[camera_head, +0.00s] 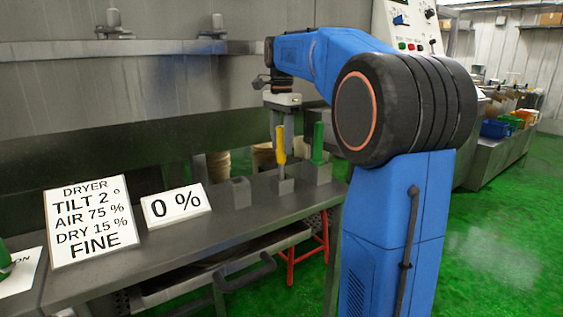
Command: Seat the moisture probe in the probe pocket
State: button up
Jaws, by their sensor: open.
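A yellow-handled tool, probably the moisture probe (281,148), stands nearly upright, tilted slightly, over a small grey block (286,187) on the bench. Its lower end meets the block; I cannot tell how deep it sits. My gripper (282,122) points down at the top of the yellow handle, its jaws open; whether they touch the handle is unclear. A green-handled tool (317,142) stands upright in another grey block (317,173) to the right. A third grey block (240,193) stands to the left with nothing in it that I can see. No label marks which one is the probe pocket.
The grey metal bench (220,225) has a white sign (92,220) reading tilt, air and dry values with "FINE", and a "0 %" sign (176,206). A green object (5,257) shows at the left edge. A red stool (305,250) stands below the bench.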

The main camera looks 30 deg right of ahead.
jog(key=shift+f, duration=1.1)
grip_shut()
